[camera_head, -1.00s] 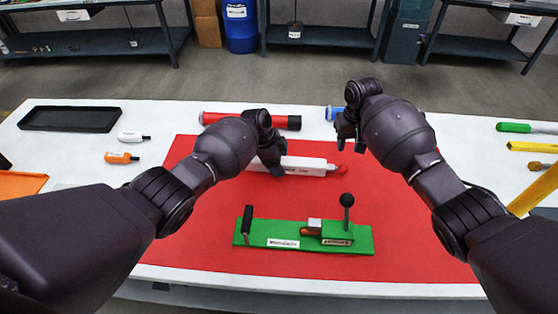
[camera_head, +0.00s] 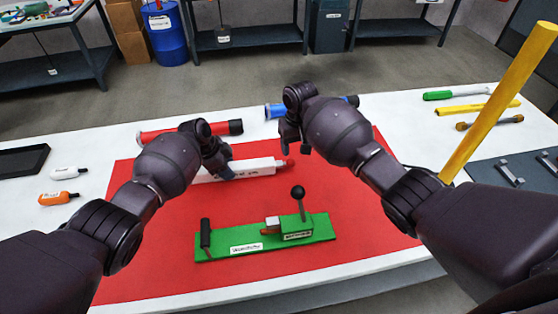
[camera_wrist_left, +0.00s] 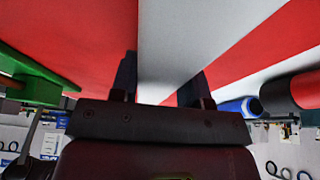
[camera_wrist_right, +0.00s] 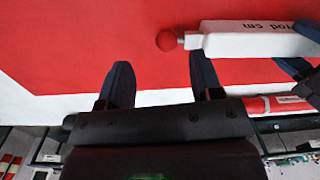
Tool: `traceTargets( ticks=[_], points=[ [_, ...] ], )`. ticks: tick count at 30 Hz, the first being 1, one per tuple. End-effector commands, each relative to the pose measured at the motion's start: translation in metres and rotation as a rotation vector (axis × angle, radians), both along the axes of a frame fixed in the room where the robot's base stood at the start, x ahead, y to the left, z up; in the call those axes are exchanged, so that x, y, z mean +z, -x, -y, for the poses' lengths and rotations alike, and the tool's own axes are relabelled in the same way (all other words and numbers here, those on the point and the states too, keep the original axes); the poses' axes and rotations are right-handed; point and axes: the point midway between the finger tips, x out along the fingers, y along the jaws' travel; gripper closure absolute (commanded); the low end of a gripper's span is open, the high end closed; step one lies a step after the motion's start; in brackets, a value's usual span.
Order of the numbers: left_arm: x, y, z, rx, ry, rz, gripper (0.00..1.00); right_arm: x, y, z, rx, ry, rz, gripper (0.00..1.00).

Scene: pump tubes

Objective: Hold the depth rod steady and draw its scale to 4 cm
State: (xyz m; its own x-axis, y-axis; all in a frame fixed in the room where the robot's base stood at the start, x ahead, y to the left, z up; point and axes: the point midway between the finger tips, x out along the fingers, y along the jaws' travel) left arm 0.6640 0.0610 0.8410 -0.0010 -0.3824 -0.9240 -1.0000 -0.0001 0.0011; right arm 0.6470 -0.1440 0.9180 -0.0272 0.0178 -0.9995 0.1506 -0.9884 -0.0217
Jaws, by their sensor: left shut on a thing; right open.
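The depth rod is a white bar (camera_head: 258,168) with black lettering and a red ball (camera_head: 290,162) at its right end. It lies on the red mat (camera_head: 150,262). My left gripper (camera_head: 226,172) is shut on the white body, which also fills the middle of the left wrist view (camera_wrist_left: 165,50). In the right wrist view the red ball (camera_wrist_right: 167,40) sits on a short metal stem at the end of the bar (camera_wrist_right: 262,40). My right gripper (camera_wrist_right: 158,78) is open and empty, above the mat near the ball end and apart from it.
A green fixture (camera_head: 222,254) with black handle and knob lies in front. A red tube (camera_head: 160,136) and a blue tube (camera_head: 275,111) lie behind. Hand tools (camera_head: 480,108) lie at the right. A yellow post (camera_head: 500,95) rises at right.

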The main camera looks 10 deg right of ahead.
Motion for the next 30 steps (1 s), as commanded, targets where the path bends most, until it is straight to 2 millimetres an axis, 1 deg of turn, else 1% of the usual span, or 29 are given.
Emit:
traceTargets(
  ticks=[1, 6, 18, 24, 30],
  points=[
    [0.0, 0.0, 0.0, 0.001, 0.0, 0.0, 0.93, -0.002, 0.006, 0.003, -0.037, -0.017, 0.011, 0.4],
    [0.0, 0.0, 0.0, 0.0, 0.0, 0.0, 0.93, 0.005, 0.01, 0.006, -0.28, -0.051, 0.051, 0.4],
    [0.0, 0.0, 0.0, 0.0, 0.0, 0.0, 0.93, 0.033, 0.006, 0.005, -0.836, -0.128, 0.107, 0.4],
    [0.0, 0.0, 0.0, 0.001, 0.0, 0.0, 0.93, 0.038, 0.004, 0.003, -1.035, -0.15, 0.105, 0.4],
    [0.0, 0.0, 0.0, 0.0, 0.0, 0.001, 0.93, 0.037, 0.004, 0.003, -1.126, -0.155, 0.097, 0.4]
  ],
)
